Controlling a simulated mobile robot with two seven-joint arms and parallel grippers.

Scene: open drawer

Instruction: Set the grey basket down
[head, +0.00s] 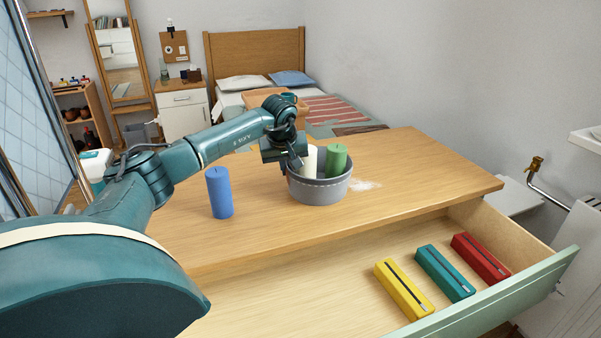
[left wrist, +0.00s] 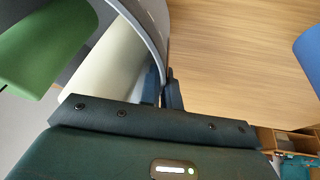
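The grey basket (head: 320,192) is upright over the middle of the wooden top. I cannot tell whether its base touches the wood. It holds a white candle (head: 310,160) and a green candle (head: 336,159). My left gripper (head: 297,167) is at the basket's left rim. In the left wrist view the rim (left wrist: 154,20) runs down between the fingers (left wrist: 166,90), which are closed on it; the white candle (left wrist: 115,62) and green candle (left wrist: 40,40) show inside. My right gripper is in neither view.
A blue candle (head: 219,192) stands on the wooden top (head: 420,165), left of the basket. A whitish patch (head: 366,185) lies right of it. The open drawer (head: 300,300) in front holds yellow (head: 403,289), teal (head: 445,272) and red (head: 480,258) boxes. The top's right side is clear.

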